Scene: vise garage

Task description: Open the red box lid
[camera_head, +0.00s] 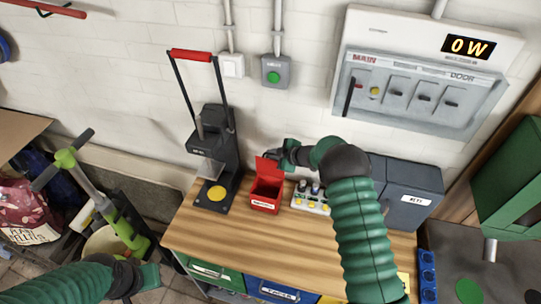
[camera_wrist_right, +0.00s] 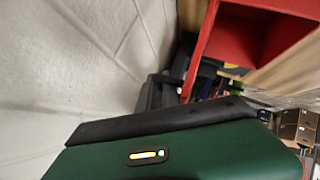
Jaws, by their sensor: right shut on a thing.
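The red box (camera_head: 265,205) stands on the wooden workbench with a white label on its front. Its red lid (camera_head: 268,167) is raised, standing up at the back, and the inside of the box shows. My right gripper (camera_head: 276,156) is at the lid's upper right edge and is shut on the lid; its fingertips are small and partly hidden. In the right wrist view, the open red box (camera_wrist_right: 262,32) shows at the top right. My left gripper (camera_head: 140,281) is low at the left, away from the box; its jaws are not clear.
A black press (camera_head: 215,150) with a red handle stands left of the box on the workbench (camera_head: 240,236). Right of the box are a small tray of buttons (camera_head: 310,200) and a grey key box (camera_head: 410,190). A switch panel (camera_head: 420,95) hangs on the wall.

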